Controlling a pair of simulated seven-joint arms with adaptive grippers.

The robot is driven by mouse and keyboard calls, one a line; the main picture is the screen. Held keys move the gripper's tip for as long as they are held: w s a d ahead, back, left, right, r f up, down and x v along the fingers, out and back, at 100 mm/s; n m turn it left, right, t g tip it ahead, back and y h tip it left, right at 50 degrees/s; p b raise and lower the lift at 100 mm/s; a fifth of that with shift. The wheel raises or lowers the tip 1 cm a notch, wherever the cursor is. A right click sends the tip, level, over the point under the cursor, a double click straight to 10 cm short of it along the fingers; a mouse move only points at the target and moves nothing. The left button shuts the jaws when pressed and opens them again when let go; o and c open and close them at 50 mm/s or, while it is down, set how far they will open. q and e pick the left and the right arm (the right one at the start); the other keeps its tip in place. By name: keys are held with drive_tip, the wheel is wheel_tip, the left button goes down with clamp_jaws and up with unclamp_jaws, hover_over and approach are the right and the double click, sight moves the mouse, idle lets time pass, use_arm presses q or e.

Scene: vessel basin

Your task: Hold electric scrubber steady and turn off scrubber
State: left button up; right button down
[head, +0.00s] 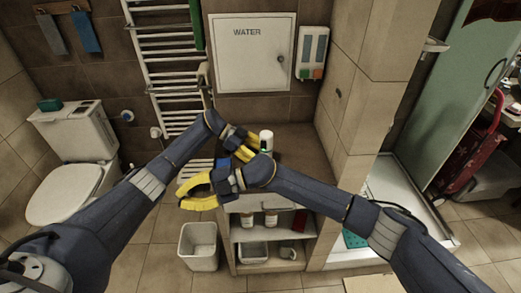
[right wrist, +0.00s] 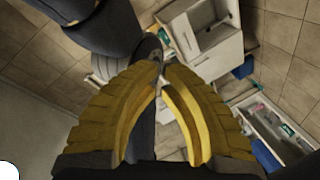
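A small white upright thing with a green mark (head: 266,141) stands at the back of the counter. I cannot tell whether it is the electric scrubber or a bottle. My left gripper (head: 240,150) is over the counter, just left of the white thing; its yellow fingers are partly hidden by my right arm, and its grip does not show. My right gripper (head: 182,198) points left over the front left of the counter. Its yellow fingers have a gap between them, narrow at the tips in the right wrist view (right wrist: 161,68). I see nothing held between them.
The brown counter (head: 290,140) has open shelves below with several bottles. A white bin (head: 198,247) stands at its left. A toilet (head: 65,190) is at the left, a towel rail (head: 165,50) behind, and a shower tray (head: 385,190) at the right.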

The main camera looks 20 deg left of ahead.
use_arm(q)
drive_tip(key=shift+f, duration=0.2)
drive_tip(key=shift+s, duration=0.1)
use_arm(e)
drive_tip(key=w+d+r+t+h, duration=0.5)
drive_tip(key=w+d+t+h, duration=0.1)
drive_tip(key=w+d, duration=0.1)
drive_tip(key=w+d+r+n+t+h, duration=0.1)
drive_tip(key=w+d+r+t+h, duration=0.4)
drive_tip(key=w, duration=0.4)
drive_tip(key=d+t+h, duration=0.1)
drive_tip(key=d+h, duration=0.1)
drive_tip(key=shift+h, duration=0.3)
